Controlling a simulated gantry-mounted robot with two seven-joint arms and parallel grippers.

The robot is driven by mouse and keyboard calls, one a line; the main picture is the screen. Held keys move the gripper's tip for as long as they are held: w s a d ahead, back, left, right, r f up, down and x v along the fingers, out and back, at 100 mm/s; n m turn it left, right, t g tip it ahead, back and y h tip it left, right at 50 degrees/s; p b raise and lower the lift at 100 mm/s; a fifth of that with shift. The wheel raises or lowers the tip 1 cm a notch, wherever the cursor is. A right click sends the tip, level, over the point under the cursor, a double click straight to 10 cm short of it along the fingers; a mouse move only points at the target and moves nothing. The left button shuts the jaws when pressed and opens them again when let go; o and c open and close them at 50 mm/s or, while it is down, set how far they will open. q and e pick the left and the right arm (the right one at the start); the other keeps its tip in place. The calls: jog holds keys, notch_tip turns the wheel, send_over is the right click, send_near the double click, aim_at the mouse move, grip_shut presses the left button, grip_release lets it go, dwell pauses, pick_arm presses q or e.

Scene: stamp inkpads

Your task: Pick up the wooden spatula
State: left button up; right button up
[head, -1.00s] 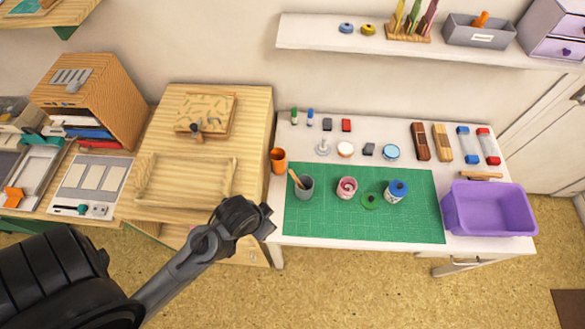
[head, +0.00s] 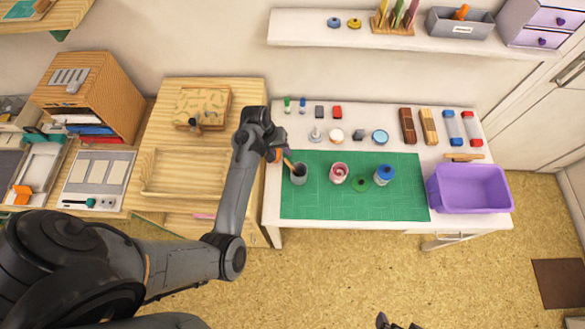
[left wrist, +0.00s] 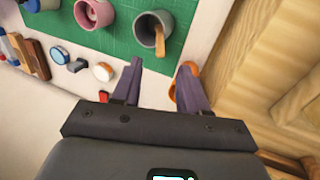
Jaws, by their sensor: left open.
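The wooden spatula (head: 288,163) leans in a grey cup (head: 301,175) on the left end of the green mat. In the left wrist view the spatula (left wrist: 159,40) sticks out of the cup (left wrist: 146,30), beyond my fingertips. My left gripper (head: 277,140) is open and empty, just behind and left of the cup in the head view. Its two fingers (left wrist: 161,68) show apart in the left wrist view. None of them touches the spatula. A small dark part of my right gripper (head: 397,322) shows at the bottom edge of the head view.
A purple bin (head: 470,200) is at the right.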

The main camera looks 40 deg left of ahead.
aim_at(287, 162)
pick_arm(q)
jog(key=shift+x, duration=4.1)
jog(key=shift+s+d, duration=0.2)
grip_shut()
